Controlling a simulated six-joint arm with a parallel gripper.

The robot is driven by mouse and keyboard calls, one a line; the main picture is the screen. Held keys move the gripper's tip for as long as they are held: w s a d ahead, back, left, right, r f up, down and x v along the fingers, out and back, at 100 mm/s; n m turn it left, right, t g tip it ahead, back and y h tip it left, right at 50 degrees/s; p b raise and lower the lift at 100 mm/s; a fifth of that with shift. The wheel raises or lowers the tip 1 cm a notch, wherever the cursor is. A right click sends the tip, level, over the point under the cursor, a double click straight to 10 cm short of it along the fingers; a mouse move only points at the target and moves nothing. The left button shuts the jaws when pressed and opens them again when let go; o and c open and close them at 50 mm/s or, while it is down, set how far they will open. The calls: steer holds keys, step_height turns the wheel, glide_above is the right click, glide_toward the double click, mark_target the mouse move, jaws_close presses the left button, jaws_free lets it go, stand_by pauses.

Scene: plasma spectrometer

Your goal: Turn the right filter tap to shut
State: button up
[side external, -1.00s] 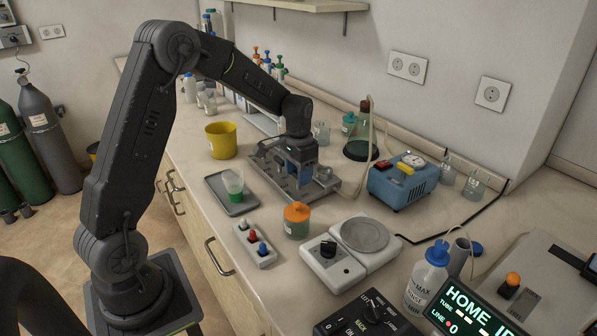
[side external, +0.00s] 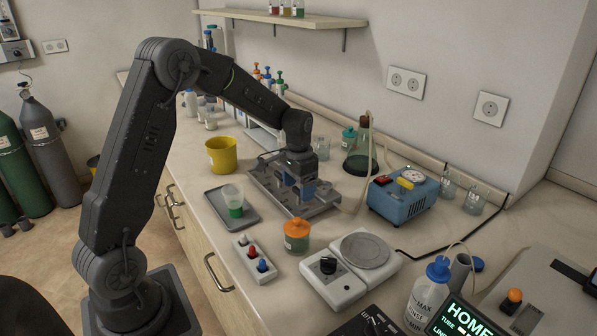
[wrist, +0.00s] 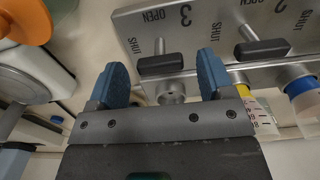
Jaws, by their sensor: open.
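The grey metal filter manifold (side external: 262,180) lies on the bench; its upper face (wrist: 215,20) fills the top right of the wrist view. Its labels appear upside down there. The tap by number 3 has a black handle (wrist: 160,64), which lies crosswise in the picture near its SHUT and OPEN marks. I take it for the right tap. My gripper (wrist: 162,72) is open, with one blue finger on each side of this handle and a gap at both ends. In the side view my gripper (side external: 298,192) points down over the manifold and hides its taps.
The tap by number 2 has a similar black handle (wrist: 262,48), close to my right-hand finger. An orange-lidded jar (side external: 297,236), a grey tray with a cup (side external: 232,200), a blue pump (side external: 404,198) and a flask (side external: 361,155) stand around the manifold.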

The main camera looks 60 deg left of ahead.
step_height(320, 180, up, 14)
steer(key=shift+f, duration=0.25)
stand_by(0.3)
step_height(320, 180, up, 8)
glide_above(298, 190)
steer(key=shift+w, duration=0.1)
stand_by(0.7)
stand_by(0.4)
steer(key=s+d+f+t, duration=0.2)
steer(key=s+d+f, duration=0.1)
steer(key=s+d, duration=0.5)
steer(key=s+d+f+t, duration=0.3)
steer(key=s+d, duration=0.4)
steer(key=s, duration=0.8)
steer(key=shift+d+f+t, duration=0.15)
steer(key=shift+d+t, duration=0.15)
steer(key=shift+d, duration=0.1)
